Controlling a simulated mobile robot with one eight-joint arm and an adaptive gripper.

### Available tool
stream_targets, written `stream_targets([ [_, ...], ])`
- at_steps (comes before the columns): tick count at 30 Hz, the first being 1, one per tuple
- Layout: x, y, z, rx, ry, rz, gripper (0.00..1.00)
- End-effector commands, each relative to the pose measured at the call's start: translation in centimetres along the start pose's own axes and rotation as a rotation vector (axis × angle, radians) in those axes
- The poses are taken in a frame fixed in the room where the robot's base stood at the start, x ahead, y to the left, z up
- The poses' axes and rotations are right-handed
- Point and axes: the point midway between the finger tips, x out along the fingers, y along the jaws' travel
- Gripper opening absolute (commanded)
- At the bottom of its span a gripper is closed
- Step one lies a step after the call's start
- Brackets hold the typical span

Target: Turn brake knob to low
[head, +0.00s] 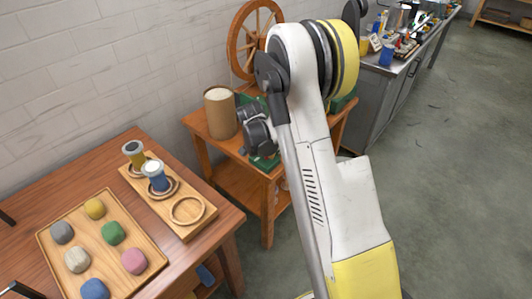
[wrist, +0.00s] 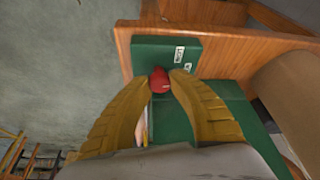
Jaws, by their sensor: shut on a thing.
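The brake knob (wrist: 159,82) is red and sits on a dark green housing (wrist: 150,52) in the wrist view. My gripper (wrist: 165,73) has its two yellow fingers shut on the knob, one on each side. Two small white labels (wrist: 180,53) are on the green housing beside the knob; their lettering is too small to read surely. In the head view my arm hides most of the green housing, and the knob is not visible there.
The housing is by a wooden stand (head: 205,130) with a spinning wheel (head: 247,42) behind and a brown cylinder (head: 220,113) close beside my gripper. A wooden table with a tray of wool skeins (head: 150,262) and a spool board (head: 203,222) is at left. A cluttered grey bench (head: 385,100) stands behind my arm.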

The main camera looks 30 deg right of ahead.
Motion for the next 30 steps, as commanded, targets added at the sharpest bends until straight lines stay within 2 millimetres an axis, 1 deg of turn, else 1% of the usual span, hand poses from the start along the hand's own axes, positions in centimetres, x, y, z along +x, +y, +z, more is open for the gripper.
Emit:
stream_targets([
  [21,0.11,0.29,-0.13,-0.587,0.001,-0.245,0.0],
  [30,0.11,0.27,-0.16,-0.768,0.001,-0.319,0.0],
])
